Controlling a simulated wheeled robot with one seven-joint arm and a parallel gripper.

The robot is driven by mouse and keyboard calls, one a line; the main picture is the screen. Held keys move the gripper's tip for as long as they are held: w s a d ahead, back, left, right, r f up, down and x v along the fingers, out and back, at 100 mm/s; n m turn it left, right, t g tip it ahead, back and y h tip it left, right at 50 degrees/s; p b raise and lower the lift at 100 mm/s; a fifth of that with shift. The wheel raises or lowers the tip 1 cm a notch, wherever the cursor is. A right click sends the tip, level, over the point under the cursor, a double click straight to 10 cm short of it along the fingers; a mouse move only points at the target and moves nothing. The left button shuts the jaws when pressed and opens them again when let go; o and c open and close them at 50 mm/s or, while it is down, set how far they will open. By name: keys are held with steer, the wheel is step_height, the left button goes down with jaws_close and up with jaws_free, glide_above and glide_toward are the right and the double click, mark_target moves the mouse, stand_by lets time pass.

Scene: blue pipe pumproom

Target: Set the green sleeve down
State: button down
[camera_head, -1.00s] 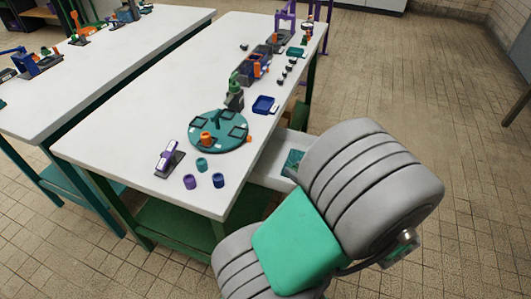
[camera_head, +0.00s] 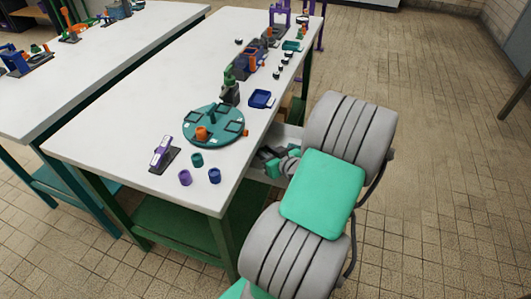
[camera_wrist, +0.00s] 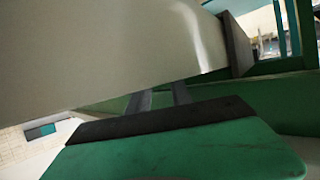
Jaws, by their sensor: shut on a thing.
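My gripper (camera_head: 268,157) is at the right side of the white worktable, by the pale tray below its top. It is shut, and a small green patch, taken as the green sleeve (camera_head: 272,169), shows at its jaws. Its shape is too small to make out. In the wrist view the gripper's dark fingers (camera_wrist: 160,98) run under a large pale surface that hides their tips and what they hold. A teal sleeve (camera_head: 197,160), a purple sleeve (camera_head: 185,177) and a blue sleeve (camera_head: 214,176) stand apart on the tabletop near its front corner.
The worktable (camera_head: 110,130) carries a round teal plate (camera_head: 205,140) with an orange piece, a purple device (camera_head: 162,153) on a dark base and a blue tray (camera_head: 261,99). The pale tray (camera_head: 255,176) is close to my gripper. Open tiled floor lies right.

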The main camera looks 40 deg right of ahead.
steer(key=shift+f+b, duration=0.35)
steer(key=shift+b, duration=0.1)
steer(key=shift+f+b, duration=0.3)
steer(key=shift+b, duration=0.05)
steer(key=shift+r, duration=0.1)
steer(key=c, duration=1.2)
jaws_free()
steer(key=shift+o, duration=0.2)
steer(key=shift+r+p, duration=0.35)
steer(key=shift+p, duration=0.1)
steer(key=shift+r+p, duration=0.55)
steer(key=shift+p, duration=0.1)
steer(key=v, duration=1.1)
steer(key=shift+s+p, duration=0.3)
steer(key=shift+s, duration=0.2)
